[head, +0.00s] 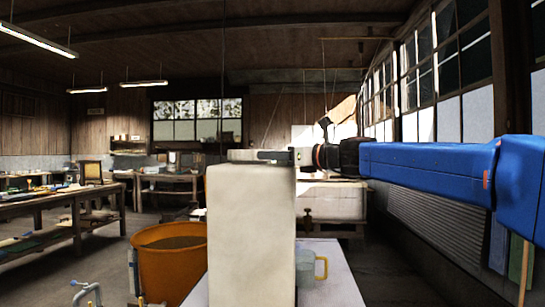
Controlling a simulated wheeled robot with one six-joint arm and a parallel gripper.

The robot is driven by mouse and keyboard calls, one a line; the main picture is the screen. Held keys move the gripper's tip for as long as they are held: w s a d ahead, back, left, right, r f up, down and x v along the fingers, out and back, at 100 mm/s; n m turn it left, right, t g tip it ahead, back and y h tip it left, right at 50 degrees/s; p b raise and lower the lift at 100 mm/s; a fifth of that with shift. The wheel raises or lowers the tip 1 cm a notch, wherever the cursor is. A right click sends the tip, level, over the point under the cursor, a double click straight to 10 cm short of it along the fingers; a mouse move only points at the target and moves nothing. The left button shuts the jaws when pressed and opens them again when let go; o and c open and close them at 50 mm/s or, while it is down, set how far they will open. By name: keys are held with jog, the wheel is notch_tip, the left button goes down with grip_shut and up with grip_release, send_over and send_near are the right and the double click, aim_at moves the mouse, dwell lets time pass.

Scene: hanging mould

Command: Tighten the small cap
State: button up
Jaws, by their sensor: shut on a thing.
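A tall pale block (251,235), which looks like the mould, stands upright in the middle of the head view. My gripper (272,156) reaches in from the right, level with the block's top edge. Its narrow fingers are shut at the top of the block. A small grey piece (241,155) shows at the top, by the fingertips; it seems to be the small cap, but its shape is too small to make out. The fingers partly hide the contact. Thin lines rise above the block toward the ceiling.
A white table (340,287) is behind the block, with a clear jug (308,268) with a yellow handle on it. An orange tub (168,260) stands to the left. A workbench (70,195) is at far left. Windows line the right wall.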

jog(key=shift+w+d+m+t+h, duration=0.15)
jog(key=shift+m+t+h, duration=0.55)
jog(key=shift+t, duration=0.1)
jog(key=shift+w+d+m+t+h, duration=0.15)
jog(key=shift+m+t+h, duration=0.45)
jog(key=shift+t+h, duration=0.15)
jog(key=o, duration=1)
jog(key=shift+o, duration=0.2)
jog(key=v, duration=1.7)
jog(key=shift+s+f, duration=0.15)
jog(key=shift+d, duration=0.1)
